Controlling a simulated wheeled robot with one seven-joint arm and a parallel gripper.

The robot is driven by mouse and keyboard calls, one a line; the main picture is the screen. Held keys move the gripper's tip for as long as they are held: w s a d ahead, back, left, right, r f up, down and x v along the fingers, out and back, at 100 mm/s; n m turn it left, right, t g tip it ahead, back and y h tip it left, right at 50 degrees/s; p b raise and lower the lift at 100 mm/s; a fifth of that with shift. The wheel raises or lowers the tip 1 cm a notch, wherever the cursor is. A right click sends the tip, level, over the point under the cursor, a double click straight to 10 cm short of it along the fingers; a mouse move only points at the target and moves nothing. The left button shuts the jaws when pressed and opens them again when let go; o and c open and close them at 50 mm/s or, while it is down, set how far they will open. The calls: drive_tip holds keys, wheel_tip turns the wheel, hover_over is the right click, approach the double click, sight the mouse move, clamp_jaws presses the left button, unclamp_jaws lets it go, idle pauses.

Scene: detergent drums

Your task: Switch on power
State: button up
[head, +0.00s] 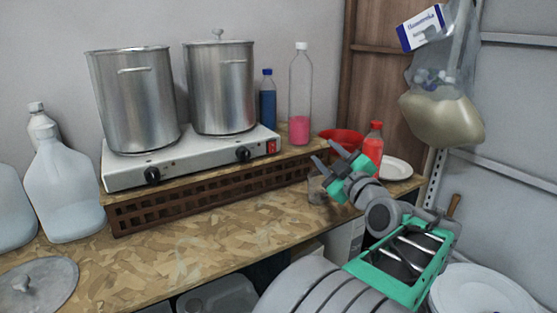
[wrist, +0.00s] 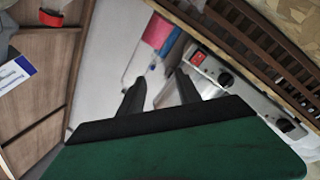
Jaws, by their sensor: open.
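A white two-burner hotplate (head: 210,166) stands on a brown slatted rack on the bench. Its front panel has two black knobs, the left one (head: 152,175) and the right one (head: 243,154). A red power switch (head: 272,146) sits at the panel's right end. The switch also shows in the wrist view (wrist: 197,57), just right of the fingers, with the knobs beyond it. My gripper (head: 327,153) is open and empty, to the right of the switch and apart from it. Its two dark fingers show in the wrist view (wrist: 160,78). I cannot tell the switch's position.
A lidless steel pot (head: 135,95) and a lidded one (head: 220,90) stand on the hotplate. Behind its right end are a blue bottle (head: 268,104) and a pink-filled bottle (head: 299,95). A red bowl (head: 342,138) and red bottle (head: 373,146) are near my gripper. The front left bench is partly bare.

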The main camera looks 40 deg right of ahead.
sight(273, 152)
drive_tip(key=a+n+y, duration=0.1)
drive_tip(key=w+n, duration=0.1)
drive_tip(key=n, duration=0.1)
drive_tip(key=a+n+y, duration=0.1)
drive_tip(key=n, duration=0.1)
drive_tip(key=shift+w+a+r+y, duration=0.1)
drive_tip(key=shift+w+a+y, duration=0.05)
drive_tip(key=shift+a+y, duration=0.2)
drive_tip(key=shift+c, duration=0.8)
drive_tip(key=f+n, duration=0.1)
drive_tip(key=a+n+y, duration=0.1)
drive_tip(key=n, duration=0.1)
drive_tip(key=a+f+n+g, duration=0.1)
drive_tip(key=n, duration=0.1)
drive_tip(key=shift+w+f, duration=0.2)
drive_tip(key=shift+f, duration=0.15)
drive_tip(key=c, duration=0.3)
drive_tip(key=shift+a+f+n+y, duration=0.1)
drive_tip(key=shift+n+y, duration=0.25)
drive_tip(key=shift+n, duration=0.15)
drive_tip(key=shift+c, duration=0.7)
drive_tip(key=shift+n, duration=0.3)
clamp_jaws()
drive_tip(key=shift+w, duration=0.1)
drive_tip(key=p+x, duration=0.3)
drive_tip(key=x, duration=1)
drive_tip(key=shift+w+d+f, duration=0.15)
drive_tip(key=shift+w+d, duration=0.1)
drive_tip(key=shift+w, duration=0.05)
